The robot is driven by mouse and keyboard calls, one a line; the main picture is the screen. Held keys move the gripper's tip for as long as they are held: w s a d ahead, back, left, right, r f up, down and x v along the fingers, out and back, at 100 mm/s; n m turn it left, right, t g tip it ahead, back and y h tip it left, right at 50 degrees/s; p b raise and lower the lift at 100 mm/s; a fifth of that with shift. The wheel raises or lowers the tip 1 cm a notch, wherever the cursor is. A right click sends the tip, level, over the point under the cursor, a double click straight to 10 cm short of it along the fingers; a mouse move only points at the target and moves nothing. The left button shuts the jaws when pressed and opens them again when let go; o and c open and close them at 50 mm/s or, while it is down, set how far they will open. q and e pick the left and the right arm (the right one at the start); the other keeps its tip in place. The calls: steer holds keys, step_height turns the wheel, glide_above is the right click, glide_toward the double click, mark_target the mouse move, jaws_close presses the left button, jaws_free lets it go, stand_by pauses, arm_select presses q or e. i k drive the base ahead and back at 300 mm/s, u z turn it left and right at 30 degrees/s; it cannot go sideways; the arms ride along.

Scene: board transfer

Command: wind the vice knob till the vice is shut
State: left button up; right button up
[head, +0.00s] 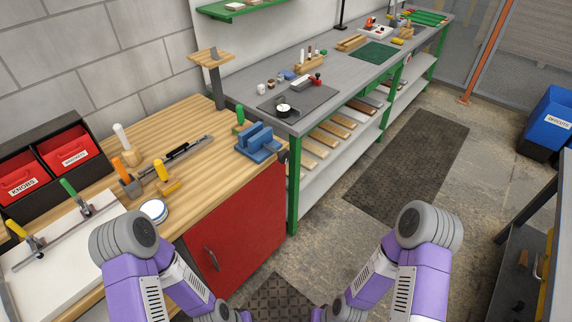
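A blue vice (259,142) sits on the front right corner of the wooden bench top (205,150). Its two upright blue jaws appear to have a gap between them, though the gap is small at this distance. A dark part, which looks like the vice knob (282,157), shows at its right end by the bench edge; its details are too small to tell. My two arms reach in from the bottom, well below and in front of the vice. Both grippers are cut off by the bottom edge of the view.
A green-handled tool (239,121) stands just behind the vice. A red cabinet door (238,226) is below the bench top. A grey workbench (318,104) with green legs adjoins on the right. Red bins (20,178) and clamps stand at left.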

mark_target(284, 156)
steer(key=k, duration=1.05)
steer(key=z, duration=0.75)
steer(key=i, duration=1.15)
steer(key=u, duration=0.75)
steer(key=i, duration=0.85)
steer(key=u, duration=0.9)
